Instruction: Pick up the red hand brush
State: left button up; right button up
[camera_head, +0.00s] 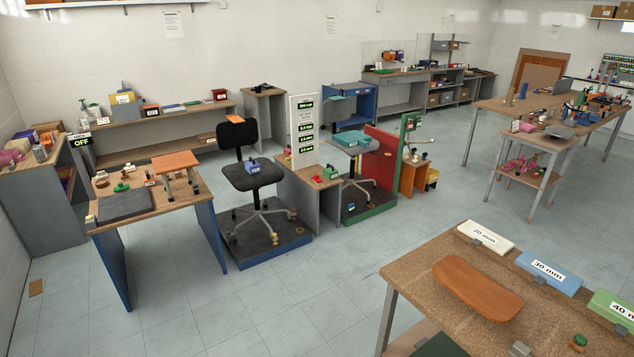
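I cannot make out a red hand brush for certain; at this distance the small red items are too small to tell apart. A red item (219,94) sits at the right end of the long back bench. Another small red item (317,179) lies on the small table beside the sign board. Neither of my grippers shows in the head view.
A wooden workbench (410,273) stands near at the lower right, with a brown curved board (477,289) and white, blue and green labelled boxes. A black office chair (252,175) stands on a dark platform. The tiled floor (330,285) between is clear.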

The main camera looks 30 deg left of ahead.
aim_at(316, 180)
jog(key=i+j+u, duration=0.25)
jog(key=u, duration=0.15)
jog(key=i+j+u, duration=0.1)
jog(key=i+u, duration=1.1)
jog(key=i+z, duration=0.1)
jog(key=i, duration=0.4)
jog(key=i+j, duration=0.2)
jog(key=i, duration=0.3)
jog(key=i+j+z, duration=0.15)
jog(key=i, duration=0.35)
